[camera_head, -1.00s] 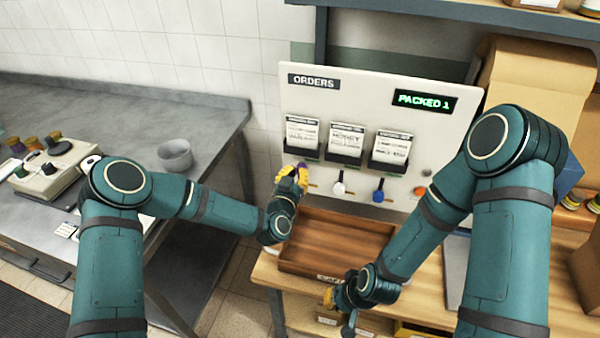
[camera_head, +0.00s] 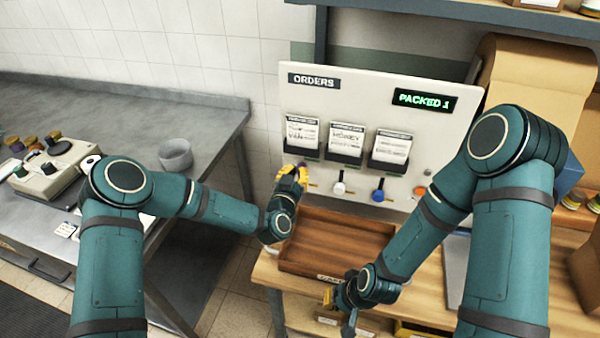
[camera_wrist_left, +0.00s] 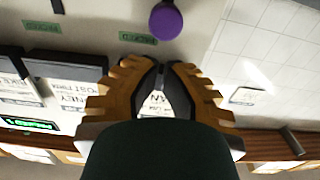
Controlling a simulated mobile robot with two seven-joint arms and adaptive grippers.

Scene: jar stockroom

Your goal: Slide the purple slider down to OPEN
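The purple slider's round knob (camera_head: 302,165) is on the order panel, partly hidden behind my left gripper in the head view. In the left wrist view the purple knob (camera_wrist_left: 166,20) shows whole, at the top edge and beyond my fingertips. My left gripper (camera_head: 293,173) is at the panel's lower left, close to the knob.
White (camera_head: 339,188), blue (camera_head: 378,195) and orange (camera_head: 420,191) knobs line the panel (camera_head: 440,135) to the right. Card holders sit above them. A wooden tray (camera_head: 337,236) lies below the panel. A grey counter (camera_head: 215,115) with a bowl (camera_head: 175,154) stands at left.

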